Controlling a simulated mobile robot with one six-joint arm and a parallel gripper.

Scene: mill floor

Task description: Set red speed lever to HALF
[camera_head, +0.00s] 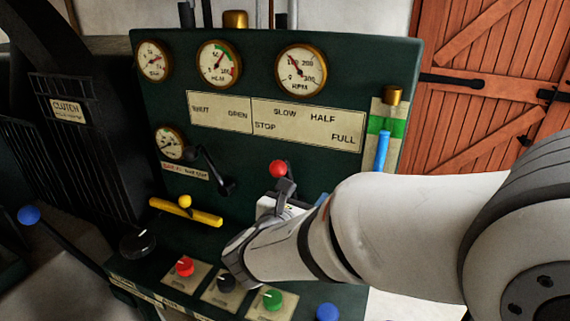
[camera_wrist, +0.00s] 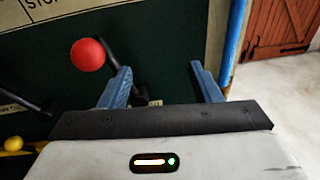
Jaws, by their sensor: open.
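The red speed lever's round knob (camera_head: 278,168) shows in front of the dark green panel, below the STOP mark of the label plate (camera_head: 306,124). SLOW, HALF and FULL are further right on that plate. In the wrist view the red knob (camera_wrist: 88,54) is left of my gripper (camera_wrist: 160,70), outside the left finger. Its dark arm runs down right, passing behind that finger. My gripper is open, with nothing clearly held between its two blue-grey fingers. In the head view my wrist hides the lever's lower part, and I cannot tell whether a finger touches it.
A yellow handle (camera_head: 186,211) and a black crank (camera_head: 212,172) are to the left. Red (camera_head: 184,266) and green (camera_head: 272,299) buttons sit below. A blue gauge tube (camera_head: 382,151) stands at the panel's right edge. Gauges line the top.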

